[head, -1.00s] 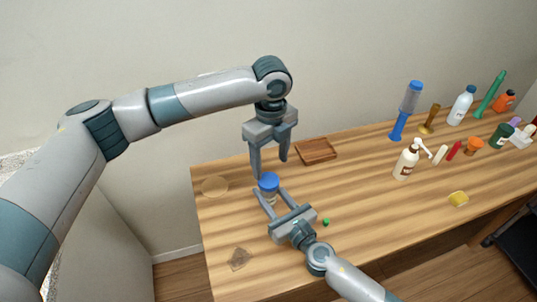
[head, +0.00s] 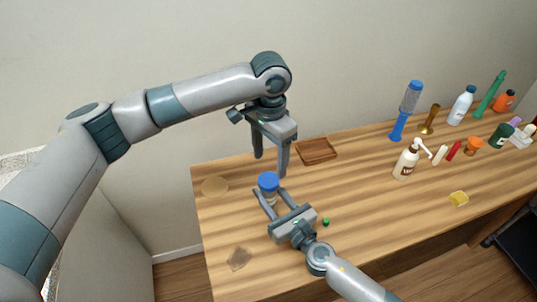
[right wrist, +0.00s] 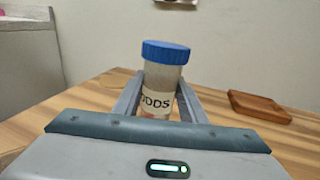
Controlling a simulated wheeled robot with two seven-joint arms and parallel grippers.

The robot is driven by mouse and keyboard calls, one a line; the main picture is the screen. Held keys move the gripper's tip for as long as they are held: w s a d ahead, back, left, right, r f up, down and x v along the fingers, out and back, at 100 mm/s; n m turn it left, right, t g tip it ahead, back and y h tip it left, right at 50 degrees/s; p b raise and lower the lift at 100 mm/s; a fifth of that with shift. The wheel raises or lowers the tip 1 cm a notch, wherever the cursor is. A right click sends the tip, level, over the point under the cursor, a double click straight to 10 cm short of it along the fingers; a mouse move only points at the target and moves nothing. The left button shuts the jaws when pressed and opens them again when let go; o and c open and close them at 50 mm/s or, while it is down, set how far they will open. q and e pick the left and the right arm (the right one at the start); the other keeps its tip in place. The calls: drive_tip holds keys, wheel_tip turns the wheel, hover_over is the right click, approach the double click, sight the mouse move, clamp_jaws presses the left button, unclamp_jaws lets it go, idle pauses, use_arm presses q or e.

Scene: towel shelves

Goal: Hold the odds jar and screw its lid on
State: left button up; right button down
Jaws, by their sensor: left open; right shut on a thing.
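The odds jar (right wrist: 160,90) stands upright between the fingers of my right gripper, its label partly readable in the right wrist view. Its blue lid (right wrist: 166,52) sits on top of the jar; the lid also shows in the head view (head: 268,181). I cannot tell how tight the lid is. My right gripper (head: 268,197) is shut on the jar's body. My left gripper (head: 270,165) is open and empty, pointing down, with its fingers above and behind the lid and apart from it. The jar's lower part is mostly hidden in the head view.
A wooden tray (head: 317,151) lies behind the jar to the right. A round tan disc (head: 215,187) lies to the left. A pump bottle (head: 405,163), a yellow sponge-like piece (head: 459,198) and several bottles stand farther right. A small green thing (head: 326,222) lies beside the right gripper.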

sight(268, 180)
use_arm(q)
drive_tip(key=n, duration=0.4)
drive_tip(key=shift+r+n, duration=0.15)
drive_tip(key=shift+n, duration=0.15)
drive_tip(key=n, duration=0.4)
drive_tip(key=shift+r+n, duration=0.15)
drive_tip(key=shift+n, duration=0.15)
drive_tip(key=n, duration=0.4)
drive_tip(key=shift+a+r, duration=0.1)
drive_tip(key=n, duration=0.4)
drive_tip(key=shift+r+n, duration=0.15)
drive_tip(key=shift+n, duration=0.25)
drive_tip(key=shift+f, duration=4.05)
